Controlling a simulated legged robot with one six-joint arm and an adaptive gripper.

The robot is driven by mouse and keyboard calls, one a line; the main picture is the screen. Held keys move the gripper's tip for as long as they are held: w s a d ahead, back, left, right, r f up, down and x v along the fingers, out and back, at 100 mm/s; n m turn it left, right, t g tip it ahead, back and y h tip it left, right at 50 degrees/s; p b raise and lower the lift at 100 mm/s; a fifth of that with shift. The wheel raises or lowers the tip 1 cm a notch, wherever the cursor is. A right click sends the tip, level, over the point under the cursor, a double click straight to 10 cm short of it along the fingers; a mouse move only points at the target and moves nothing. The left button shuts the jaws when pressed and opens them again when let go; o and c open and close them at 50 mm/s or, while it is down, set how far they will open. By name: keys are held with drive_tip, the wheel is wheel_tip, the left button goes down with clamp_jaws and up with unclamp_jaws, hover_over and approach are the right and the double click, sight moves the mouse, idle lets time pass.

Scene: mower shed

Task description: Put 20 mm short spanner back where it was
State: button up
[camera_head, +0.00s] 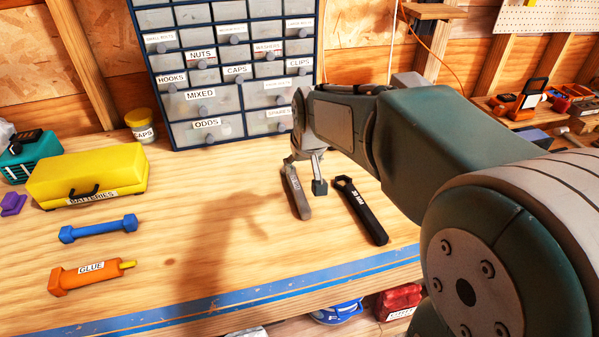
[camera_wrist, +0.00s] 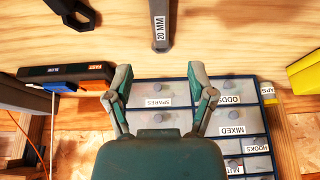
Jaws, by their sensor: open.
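The 20 mm spanner (camera_head: 297,195) is grey and lies on the wooden bench, pointing towards the front edge. In the wrist view its label reads 20 MM and its bar (camera_wrist: 161,40) lies just beyond my fingertips, between their lines. My gripper (camera_head: 305,172) is above its far end in the head view; in the wrist view the gripper (camera_wrist: 158,72) is open with nothing between the fingers. A black spanner (camera_head: 362,208) with a ring end lies to the right; its label is unclear. Its ring end (camera_wrist: 82,18) shows in the wrist view.
A labelled drawer cabinet (camera_head: 233,75) stands behind. On the left are a yellow batteries box (camera_head: 88,172), a caps jar (camera_head: 141,126), a blue bar with thick ends (camera_head: 98,229) and orange glue (camera_head: 88,276). The bench's blue front edge (camera_head: 215,302) is near. The bench middle is clear.

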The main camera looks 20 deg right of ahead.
drive_tip(key=s+r, duration=0.2)
drive_tip(key=s, duration=2)
drive_tip(key=shift+s+t, duration=0.15)
drive_tip(key=shift+t, duration=0.25)
drive_tip(key=shift+a, duration=0.1)
